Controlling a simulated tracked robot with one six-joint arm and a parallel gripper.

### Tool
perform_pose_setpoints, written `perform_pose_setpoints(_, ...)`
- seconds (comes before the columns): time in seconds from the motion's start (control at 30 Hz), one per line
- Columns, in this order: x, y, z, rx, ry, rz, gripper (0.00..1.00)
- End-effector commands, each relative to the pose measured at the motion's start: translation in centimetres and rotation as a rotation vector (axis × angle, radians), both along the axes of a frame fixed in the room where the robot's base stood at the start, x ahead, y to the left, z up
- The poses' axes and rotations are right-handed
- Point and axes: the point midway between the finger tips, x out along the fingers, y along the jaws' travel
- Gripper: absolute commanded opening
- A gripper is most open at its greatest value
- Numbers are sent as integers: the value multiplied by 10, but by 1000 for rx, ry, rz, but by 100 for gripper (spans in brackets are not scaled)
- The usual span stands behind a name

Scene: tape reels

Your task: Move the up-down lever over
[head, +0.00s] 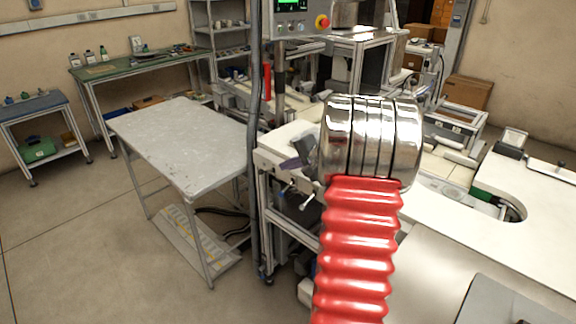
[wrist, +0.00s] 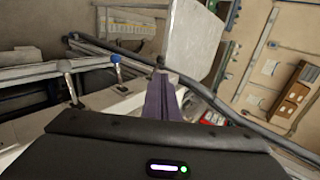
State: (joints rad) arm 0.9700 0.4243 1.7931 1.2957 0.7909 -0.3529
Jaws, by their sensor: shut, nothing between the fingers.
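Two small levers stand side by side on the machine's edge in the wrist view. One has a pale knob (wrist: 66,68) and the other a blue knob (wrist: 115,60). I cannot tell which is the up-down lever. My gripper (wrist: 160,76) has dark purple fingers, shut and empty, to the right of the blue-knobbed lever and apart from it in the picture. In the head view my gripper (head: 304,143) shows partly behind my arm, above a silver lever (head: 307,201) on the machine's front side. The other lever is hard to make out there.
A grey metal table (head: 185,140) stands left of the machine, with a grey upright post (head: 256,150) between them. A control box (head: 300,18) with a red button hangs above. White machine surfaces (head: 530,200) lie to the right. The floor at the front left is clear.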

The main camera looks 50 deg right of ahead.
Motion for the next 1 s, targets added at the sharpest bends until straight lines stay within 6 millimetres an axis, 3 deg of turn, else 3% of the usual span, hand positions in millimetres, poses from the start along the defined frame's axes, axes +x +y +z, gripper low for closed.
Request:
perform_pose_setpoints(0.6, 77, 3, -55, 1, 1, 2, 0)
perform_pose_setpoints(1.0, 95, 2, -67, 1, 0, -1, 0)
